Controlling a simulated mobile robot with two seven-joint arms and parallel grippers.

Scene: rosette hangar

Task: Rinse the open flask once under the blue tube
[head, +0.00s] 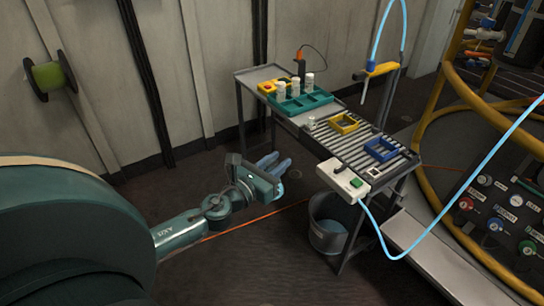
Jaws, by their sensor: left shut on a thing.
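My left gripper (270,165) is low over the floor, left of the slatted bench (362,155) and apart from it. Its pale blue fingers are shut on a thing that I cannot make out. A blue tube (376,38) comes down to a yellow holder (380,70) at the bench's back right, with a thin spout (364,92) pointing down. Several small white vessels show: some stand at the teal rack (304,103), and a short white piece (310,123) sits on the slats. I cannot tell which one is the open flask. My right gripper is out of view.
A yellow frame (343,124) and a blue frame (381,149) lie on the slats. A white box with a green button (343,180) sits at the front edge, with a blue hose looping right. A grey bucket (330,222) stands below. Yellow railings bound the right.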

